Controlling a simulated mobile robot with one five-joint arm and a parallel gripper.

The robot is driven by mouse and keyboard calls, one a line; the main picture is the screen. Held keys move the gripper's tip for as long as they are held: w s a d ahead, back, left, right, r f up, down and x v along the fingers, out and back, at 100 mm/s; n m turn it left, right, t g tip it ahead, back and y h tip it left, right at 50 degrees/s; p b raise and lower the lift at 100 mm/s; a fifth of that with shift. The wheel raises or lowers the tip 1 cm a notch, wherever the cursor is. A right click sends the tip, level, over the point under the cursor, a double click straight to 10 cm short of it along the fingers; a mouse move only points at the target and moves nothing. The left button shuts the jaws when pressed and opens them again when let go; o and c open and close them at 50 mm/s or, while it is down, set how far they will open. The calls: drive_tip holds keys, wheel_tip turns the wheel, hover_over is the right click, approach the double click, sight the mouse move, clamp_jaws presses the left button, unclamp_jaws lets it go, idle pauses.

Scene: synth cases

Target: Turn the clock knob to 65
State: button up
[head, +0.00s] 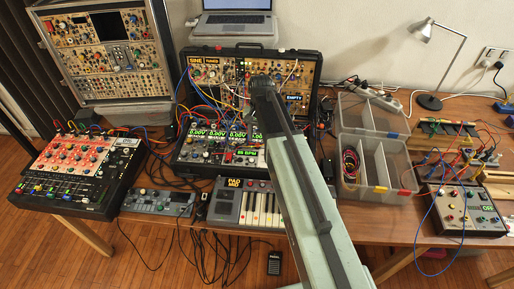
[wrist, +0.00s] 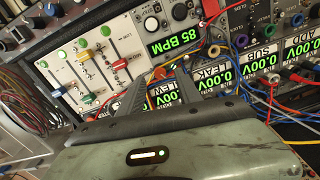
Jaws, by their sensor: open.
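The clock display reads "85 BPM" in green, in the head view (head: 243,153) on the lower row of the open synth case (head: 183,157), and in the wrist view (wrist: 171,32) at the top middle. In the head view my arm hides the fingertips.
Patch cables (wrist: 265,92) cross the modules close to my fingers. A slider module (wrist: 88,65) lies to the left in the wrist view. In the head view, a keyboard (head: 252,204), a red mixer (head: 82,165) and clear bins (head: 374,171) stand around the case.

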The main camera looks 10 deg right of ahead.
sight(257, 144)
wheel_tip(257, 144, down, 3)
drive_tip(key=shift+f+b, duration=0.2)
drive_tip(key=shift+b, duration=0.8)
drive_tip(key=shift+r, duration=0.1)
drive_tip(key=shift+a, duration=0.1)
clamp_jaws()
drive_tip(key=shift+n, duration=0.5)
drive_tip(key=n, duration=0.4)
drive_tip(key=shift+n, duration=0.4)
drive_tip(key=n, duration=0.6)
drive_tip(key=shift+w, duration=0.1)
